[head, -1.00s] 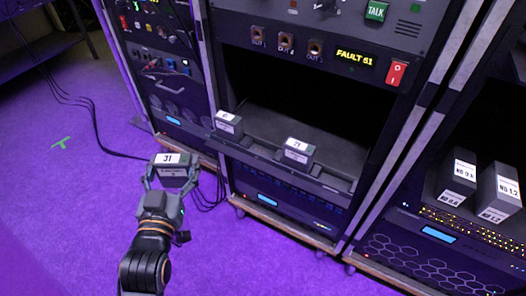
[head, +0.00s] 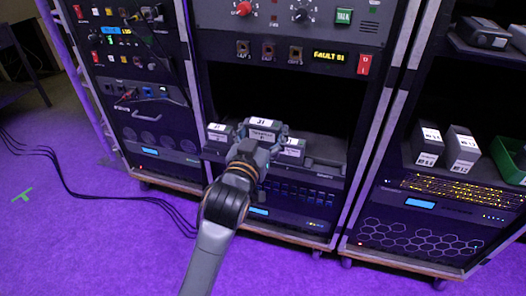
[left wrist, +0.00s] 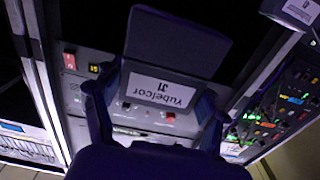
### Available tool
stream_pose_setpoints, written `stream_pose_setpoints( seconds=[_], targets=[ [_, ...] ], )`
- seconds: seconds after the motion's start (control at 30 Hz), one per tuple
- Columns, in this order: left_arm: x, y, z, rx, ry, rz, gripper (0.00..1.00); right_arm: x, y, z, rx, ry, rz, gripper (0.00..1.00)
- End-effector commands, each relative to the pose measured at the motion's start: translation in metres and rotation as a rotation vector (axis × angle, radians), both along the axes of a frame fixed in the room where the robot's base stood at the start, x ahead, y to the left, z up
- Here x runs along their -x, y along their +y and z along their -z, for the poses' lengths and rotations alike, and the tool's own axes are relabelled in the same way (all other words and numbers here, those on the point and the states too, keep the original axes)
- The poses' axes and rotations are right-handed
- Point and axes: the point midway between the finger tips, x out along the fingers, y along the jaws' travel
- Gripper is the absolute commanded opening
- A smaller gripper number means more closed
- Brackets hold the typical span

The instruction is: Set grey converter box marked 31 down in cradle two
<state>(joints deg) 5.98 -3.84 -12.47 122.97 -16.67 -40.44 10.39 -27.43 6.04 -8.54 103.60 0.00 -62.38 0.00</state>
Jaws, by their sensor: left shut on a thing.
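The grey converter box (head: 263,128) has a white label that looks like 31. My left gripper (head: 261,142) is shut on it, fingers on either side, in front of the middle rack's shelf. In the left wrist view the box (left wrist: 178,50) shows large, its label upside down, between the fingers (left wrist: 155,118). The shelf (head: 325,170) bears one grey box (head: 219,132) left of the held box and another (head: 293,150) right of it. The held box and my gripper hide the shelf between them, so I cannot tell the cradle there or any contact. My right gripper is not in view.
The middle rack (head: 390,120) has a dark open bay above the shelf and a panel reading FAULT above that. The right rack holds two labelled grey boxes (head: 462,148) and a green bin (head: 510,158). Black cables (head: 110,197) lie on the purple floor at left.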

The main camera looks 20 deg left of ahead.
Motion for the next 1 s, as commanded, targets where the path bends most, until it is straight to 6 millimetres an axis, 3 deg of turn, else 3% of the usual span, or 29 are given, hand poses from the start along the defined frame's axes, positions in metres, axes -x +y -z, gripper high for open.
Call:
stream_pose_setpoints(
  seconds=[0.27,0.43,0.6,0.8,1.0],
  targets=[
    [-0.062,0.034,0.032,-0.004,-0.003,-0.003,0.30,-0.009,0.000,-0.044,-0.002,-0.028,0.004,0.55],
    [-0.085,0.046,0.065,-0.003,0.000,-0.001,0.30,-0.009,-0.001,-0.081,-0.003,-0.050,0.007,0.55],
    [-0.098,0.053,0.080,0.000,-0.003,0.000,0.30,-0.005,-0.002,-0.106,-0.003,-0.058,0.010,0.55],
    [-0.106,0.058,0.093,-0.001,-0.001,-0.001,0.30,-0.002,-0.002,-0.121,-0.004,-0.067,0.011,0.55],
    [-0.105,0.057,0.117,0.000,-0.002,-0.001,0.30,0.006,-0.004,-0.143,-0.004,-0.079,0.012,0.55]
  ],
)
